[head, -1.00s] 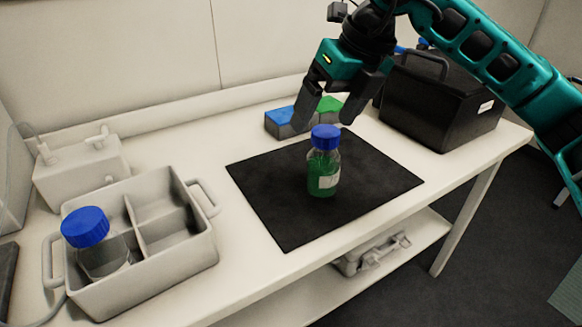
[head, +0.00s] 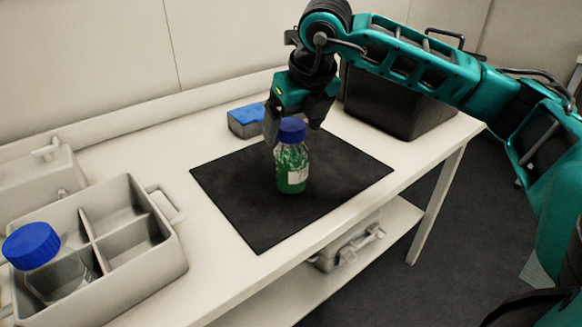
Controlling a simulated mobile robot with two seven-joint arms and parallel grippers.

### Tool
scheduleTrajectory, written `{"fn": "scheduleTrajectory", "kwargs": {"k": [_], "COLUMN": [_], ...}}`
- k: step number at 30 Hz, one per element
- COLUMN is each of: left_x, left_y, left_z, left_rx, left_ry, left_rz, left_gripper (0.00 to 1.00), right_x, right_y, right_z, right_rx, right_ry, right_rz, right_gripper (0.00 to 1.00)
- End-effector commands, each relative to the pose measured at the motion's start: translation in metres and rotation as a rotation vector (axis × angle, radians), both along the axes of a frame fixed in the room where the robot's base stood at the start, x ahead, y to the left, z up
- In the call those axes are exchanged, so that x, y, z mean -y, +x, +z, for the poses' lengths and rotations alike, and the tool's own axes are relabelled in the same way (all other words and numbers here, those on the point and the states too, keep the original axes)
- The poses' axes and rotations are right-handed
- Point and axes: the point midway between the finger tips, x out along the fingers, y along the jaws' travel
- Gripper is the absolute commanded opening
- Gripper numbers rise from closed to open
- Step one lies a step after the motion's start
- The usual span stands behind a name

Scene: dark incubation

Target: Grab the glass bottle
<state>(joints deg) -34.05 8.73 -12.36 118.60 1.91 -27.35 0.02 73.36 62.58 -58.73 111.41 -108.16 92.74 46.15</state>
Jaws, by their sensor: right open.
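A glass bottle (head: 292,165) with a blue cap, a white label and green contents stands upright on the black mat (head: 240,205). My right gripper (head: 296,130) is open and points down at the bottle's cap and neck. One finger shows left of the bottle and the other behind and right of the cap. I cannot tell whether either finger touches the glass. Another blue-capped bottle (head: 40,258), seemingly clear, stands in a compartment of the grey divided carrier (head: 165,265) at the lower left. My left gripper is not in view.
A blue-topped block (head: 246,118) lies behind the mat. A black box (head: 390,110) stands behind my right arm. A pale container (head: 40,180) sits at the far left. A case (head: 345,250) rests on the lower shelf. The mat's front is clear.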

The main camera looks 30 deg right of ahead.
Motion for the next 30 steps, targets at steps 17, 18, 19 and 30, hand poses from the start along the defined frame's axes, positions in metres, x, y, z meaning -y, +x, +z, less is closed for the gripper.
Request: {"fn": "scheduleTrajectory", "kwargs": {"k": [17,18,19,30], "left_x": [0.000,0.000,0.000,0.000], "left_y": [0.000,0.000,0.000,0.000], "left_z": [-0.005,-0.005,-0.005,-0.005], "left_rx": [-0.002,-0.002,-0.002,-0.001], "left_ry": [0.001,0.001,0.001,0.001], "left_rz": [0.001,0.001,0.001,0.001], "left_gripper": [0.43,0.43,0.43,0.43], "right_x": [-0.001,-0.001,0.000,0.000], "right_y": [0.009,0.009,0.009,0.009], "right_z": [-0.025,-0.025,-0.025,-0.025], "right_rx": [0.000,0.000,0.000,-0.001], "right_ry": [0.001,0.001,0.001,0.001], "right_rz": [0.000,0.000,0.000,-0.001], "right_gripper": [0.78,0.75,0.72,0.36]}}
